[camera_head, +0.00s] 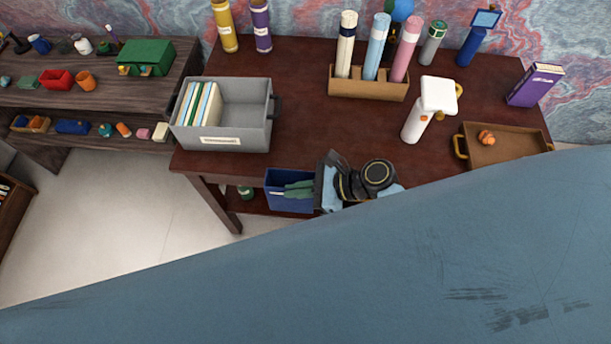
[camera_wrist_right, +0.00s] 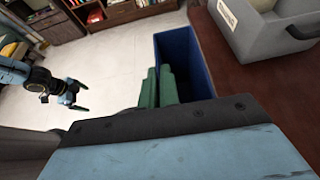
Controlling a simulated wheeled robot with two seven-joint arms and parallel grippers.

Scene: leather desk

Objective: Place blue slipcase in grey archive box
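The grey archive box (camera_head: 255,131) stands on the desk's left front corner, with several upright cream, green and blue items in its left part and its right part empty. It also shows in the wrist view (camera_wrist_right: 262,38). The blue slipcase (camera_head: 290,205), open at one side, is at the desk's front edge, below the archive box and to its right; it also shows in the wrist view (camera_wrist_right: 180,42). My right gripper (camera_head: 290,190) has its green fingers close together, seemingly across one wall of the slipcase. My left gripper (camera_wrist_right: 80,97) shows only in the wrist view, fingers apart and empty.
A pen-style holder (camera_head: 368,90) with tall tubes, a white spray bottle (camera_head: 412,125), a brown tray (camera_head: 495,150) and a purple book (camera_head: 535,85) stand on the desk (camera_head: 305,130). My right arm hides the lower right. A cluttered side shelf (camera_head: 105,95) stands left.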

